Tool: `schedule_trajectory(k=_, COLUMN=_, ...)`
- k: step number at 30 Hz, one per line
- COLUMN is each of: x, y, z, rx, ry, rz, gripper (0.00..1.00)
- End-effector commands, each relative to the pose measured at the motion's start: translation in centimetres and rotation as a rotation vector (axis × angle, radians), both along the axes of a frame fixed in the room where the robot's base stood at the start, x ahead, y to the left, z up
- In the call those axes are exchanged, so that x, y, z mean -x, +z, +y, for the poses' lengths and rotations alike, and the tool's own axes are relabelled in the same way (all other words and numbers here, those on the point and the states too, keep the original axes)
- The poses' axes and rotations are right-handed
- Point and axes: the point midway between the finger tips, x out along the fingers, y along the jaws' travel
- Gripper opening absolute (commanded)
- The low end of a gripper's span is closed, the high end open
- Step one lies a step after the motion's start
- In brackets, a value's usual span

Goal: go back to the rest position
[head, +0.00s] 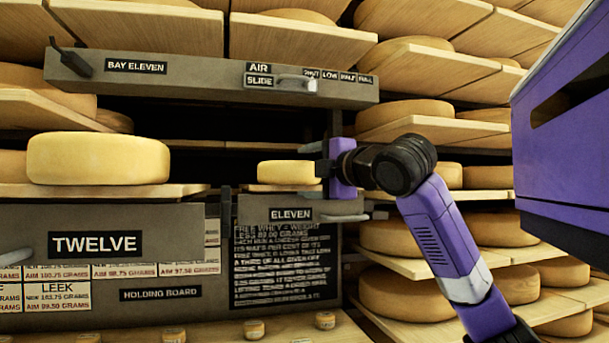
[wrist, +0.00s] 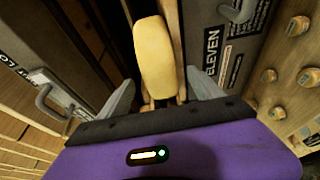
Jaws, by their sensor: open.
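My gripper (head: 324,168) is at the right side of a small pale yellow cheese wheel (head: 288,172), which sits on a board above the ELEVEN front (head: 262,212). In the wrist view the two grey fingers of my gripper (wrist: 159,80) are spread apart. The cheese wheel (wrist: 154,52) shows ahead, in line with the gap between them. I cannot tell how far the fingertips are from the cheese. Nothing is held.
A larger wheel (head: 98,158) sits left above the TWELVE front (head: 95,244). Shelves of wheels stand behind and to the right. Several tiny cheeses lie on the lower board (head: 290,324).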

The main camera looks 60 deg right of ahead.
Motion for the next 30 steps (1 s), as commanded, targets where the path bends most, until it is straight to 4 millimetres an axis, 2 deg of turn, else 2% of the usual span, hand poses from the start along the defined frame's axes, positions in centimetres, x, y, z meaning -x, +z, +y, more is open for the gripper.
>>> schedule_trajectory(k=6, x=3.2, y=-0.2, z=1.9, rx=0.006, ry=0.000, rz=-0.004, gripper=0.75)
schedule_trajectory(k=12, x=5.2, y=0.1, z=3.1, rx=0.005, ry=-0.001, rz=-0.005, gripper=0.75)
schedule_trajectory(k=24, x=5.6, y=0.3, z=3.4, rx=-0.012, ry=0.003, rz=-0.020, gripper=0.75)
schedule_trajectory(k=26, x=5.4, y=1.1, z=3.7, rx=-0.024, ry=0.018, rz=-0.061, gripper=0.75)
schedule_trajectory(k=30, x=5.4, y=4.2, z=4.8, rx=-0.031, ry=0.061, rz=-0.215, gripper=0.75)
